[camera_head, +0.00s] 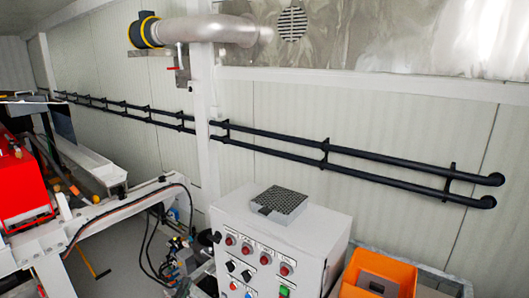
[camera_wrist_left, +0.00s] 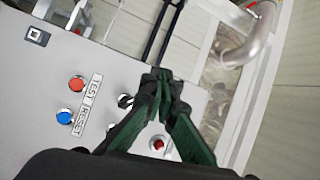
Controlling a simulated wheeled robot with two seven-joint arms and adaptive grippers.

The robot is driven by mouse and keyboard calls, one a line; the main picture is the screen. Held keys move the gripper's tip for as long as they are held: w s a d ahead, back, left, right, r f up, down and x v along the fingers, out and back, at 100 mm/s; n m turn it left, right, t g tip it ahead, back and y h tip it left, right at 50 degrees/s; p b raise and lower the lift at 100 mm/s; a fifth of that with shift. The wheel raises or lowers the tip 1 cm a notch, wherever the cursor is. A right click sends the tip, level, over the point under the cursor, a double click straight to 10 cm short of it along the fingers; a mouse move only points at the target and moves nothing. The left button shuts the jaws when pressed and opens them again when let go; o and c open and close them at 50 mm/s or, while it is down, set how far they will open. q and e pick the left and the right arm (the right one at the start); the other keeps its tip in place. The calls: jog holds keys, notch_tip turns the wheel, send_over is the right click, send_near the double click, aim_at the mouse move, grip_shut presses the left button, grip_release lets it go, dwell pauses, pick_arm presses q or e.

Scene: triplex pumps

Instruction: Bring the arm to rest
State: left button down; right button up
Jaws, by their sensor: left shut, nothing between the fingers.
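My left gripper (camera_wrist_left: 158,80) shows in the left wrist view, with its dark green and black fingers closed together and nothing between them. Its fingertips are in front of a light grey control panel (camera_wrist_left: 45,85); I cannot tell how far apart they are from it. The panel carries a red button (camera_wrist_left: 76,84), a blue button (camera_wrist_left: 63,116) and labels reading TEST and RESET. Another red button (camera_wrist_left: 158,144) shows between the fingers' bases. In the head view I cannot make out either gripper clearly. My right gripper is not in view.
In the head view a white control box (camera_head: 325,240) with several buttons stands at bottom centre, with a grey perforated block (camera_head: 280,203) on top. An orange bin (camera_head: 407,275) is to its right. Red machinery (camera_head: 20,190) and a white frame (camera_head: 130,197) are at left. Black pipes (camera_head: 270,138) line the wall.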

pick_arm(q)
jog(key=s+a+f+n+g+y, duration=0.25)
jog(key=s+a+f+n, duration=0.25)
jog(key=f, duration=0.6)
jog(key=s+a+f+n+g+y, duration=0.1)
jog(key=s+a+f+n+g, duration=0.4)
jog(key=f, duration=0.6)
jog(key=s+a+f+n+g, duration=0.1)
jog(key=s+f+n+g, duration=0.15)
jog(key=s+f, duration=0.45)
jog(key=s+f+n+g, duration=0.2)
jog(key=s+f+g, duration=0.1)
jog(key=s, duration=0.7)
jog(key=s+a+f+n+g, duration=0.1)
jog(key=s+f+n+g, duration=0.15)
jog(key=s+f, duration=0.45)
notch_tip(320, 180, down, 36)
jog(key=s+d+h+b, duration=0.1)
jog(key=s+d+b, duration=0.15)
jog(key=b, duration=0.55)
jog(key=s+f+g+b, duration=0.1)
jog(key=s+f+b, duration=0.2)
jog(key=s+f, duration=0.7)
jog(key=s+f+m+g+b, duration=0.1)
jog(key=s+f+b, duration=0.3)
jog(key=s+f, duration=0.6)
notch_tip(320, 180, down, 5)
jog(key=shift+a+f, duration=0.1)
jog(key=shift+a, duration=0.35)
